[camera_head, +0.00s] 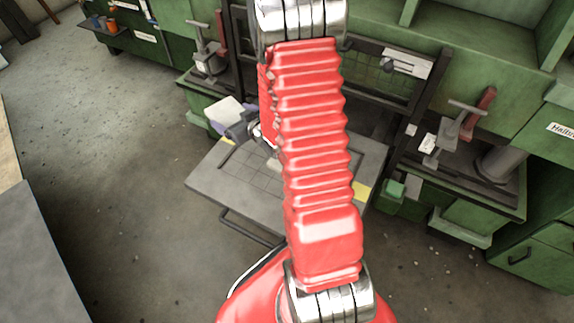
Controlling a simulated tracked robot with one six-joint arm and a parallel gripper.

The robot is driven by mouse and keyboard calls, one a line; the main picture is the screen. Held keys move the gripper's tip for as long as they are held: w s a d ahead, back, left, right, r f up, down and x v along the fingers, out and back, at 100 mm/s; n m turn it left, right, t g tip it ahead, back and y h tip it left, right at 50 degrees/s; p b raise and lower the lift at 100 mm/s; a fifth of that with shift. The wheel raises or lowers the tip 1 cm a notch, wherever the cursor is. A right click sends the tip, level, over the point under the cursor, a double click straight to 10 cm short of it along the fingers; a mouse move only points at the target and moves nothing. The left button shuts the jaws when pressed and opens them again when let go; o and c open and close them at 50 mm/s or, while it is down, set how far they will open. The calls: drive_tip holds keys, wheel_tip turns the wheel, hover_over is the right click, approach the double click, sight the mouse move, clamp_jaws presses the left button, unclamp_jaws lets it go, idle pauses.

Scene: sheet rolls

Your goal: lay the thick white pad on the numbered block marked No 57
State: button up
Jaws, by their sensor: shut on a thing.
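My gripper (240,130) shows as a dark shape just left of my red arm, above the left back part of a grey board. It is shut on a thick white pad (224,111), whose near side looks pale lavender. The fingertips are small and partly covered by the pad and my arm. The pad is held tilted, near the board's back left edge; its height above the board is hard to tell. No block with a readable No 57 shows; my arm hides the middle of the board.
The grey board (215,182) has a grid of lines, yellow patches (362,190) and a front handle bar (250,227). A small light piece (273,164) lies on it. Green machines with clamps (455,130) stand behind and right. A grey table (40,250) is at left; floor lies between.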

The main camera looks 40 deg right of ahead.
drive_tip(key=s+d+f, duration=1.2)
drive_tip(key=s, duration=0.1)
drive_tip(key=shift+s+f, duration=0.3)
drive_tip(key=shift+s, duration=0.05)
drive_tip(key=shift+f, duration=0.1)
drive_tip(key=shift+d+f, duration=0.1)
drive_tip(key=shift+f, duration=2.75)
drive_tip(key=shift+f, duration=2.05)
